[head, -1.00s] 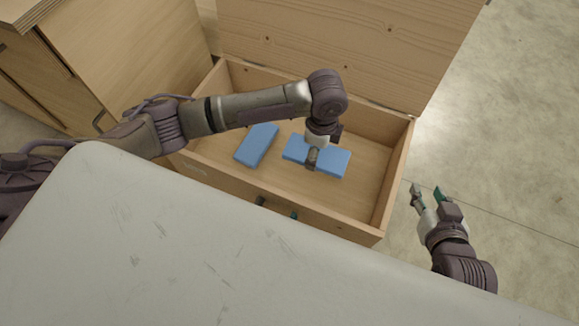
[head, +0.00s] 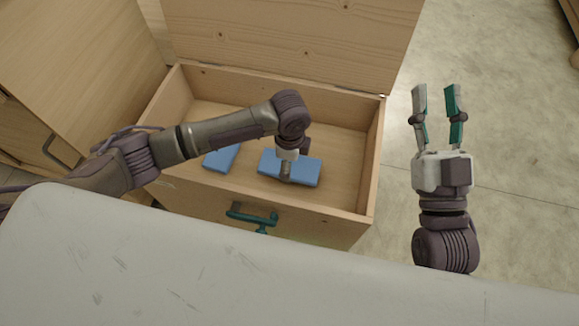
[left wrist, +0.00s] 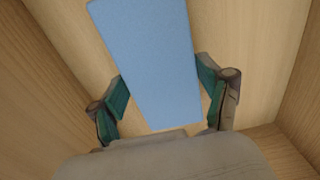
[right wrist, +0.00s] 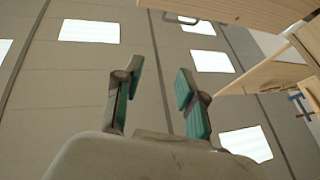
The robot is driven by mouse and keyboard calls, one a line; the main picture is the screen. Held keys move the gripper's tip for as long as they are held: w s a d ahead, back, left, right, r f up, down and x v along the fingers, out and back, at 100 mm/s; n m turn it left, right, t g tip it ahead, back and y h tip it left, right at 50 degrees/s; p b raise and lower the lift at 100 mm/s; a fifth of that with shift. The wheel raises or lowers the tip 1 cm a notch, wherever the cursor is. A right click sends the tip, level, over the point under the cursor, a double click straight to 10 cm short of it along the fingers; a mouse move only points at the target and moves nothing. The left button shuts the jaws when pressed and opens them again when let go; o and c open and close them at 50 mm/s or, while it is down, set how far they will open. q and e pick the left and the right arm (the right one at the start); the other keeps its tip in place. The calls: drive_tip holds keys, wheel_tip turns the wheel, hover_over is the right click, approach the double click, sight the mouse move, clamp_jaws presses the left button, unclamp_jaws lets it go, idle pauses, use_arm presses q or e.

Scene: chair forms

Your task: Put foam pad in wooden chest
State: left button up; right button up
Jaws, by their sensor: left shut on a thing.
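The wooden chest (head: 373,165) stands open with its lid (head: 300,40) raised at the back. A blue foam pad (head: 307,172) is inside the chest, right of its middle. My left gripper (head: 286,174) reaches down over the front wall and is shut on this pad. In the left wrist view the pad (left wrist: 150,60) lies between the two fingers (left wrist: 163,98). A second blue foam pad (head: 221,158) lies on the chest floor to the left, partly hidden by my left arm. My right gripper (head: 437,88) is open and empty, outside the chest to the right.
A teal handle (head: 250,216) is on the chest's front. A wooden cabinet (head: 80,70) stands close on the left. The floor (head: 500,130) to the right of the chest is clear.

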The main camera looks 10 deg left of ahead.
use_arm(q)
wheel_tip(320, 180, down, 2)
drive_tip(key=shift+f+b, duration=0.25)
drive_tip(key=shift+b, duration=0.1)
use_arm(e)
drive_tip(key=s+r+t, duration=0.1)
drive_tip(key=r, duration=0.1)
drive_tip(key=s+r+t, duration=0.1)
drive_tip(key=t, duration=0.1)
drive_tip(key=shift+s+d+r+y, duration=0.1)
drive_tip(key=shift+s+r+y, duration=0.2)
drive_tip(key=shift+r+y, duration=0.1)
use_arm(q)
drive_tip(key=shift+f, duration=0.15)
drive_tip(key=o, duration=0.9)
use_arm(e)
drive_tip(key=shift+f, duration=0.1)
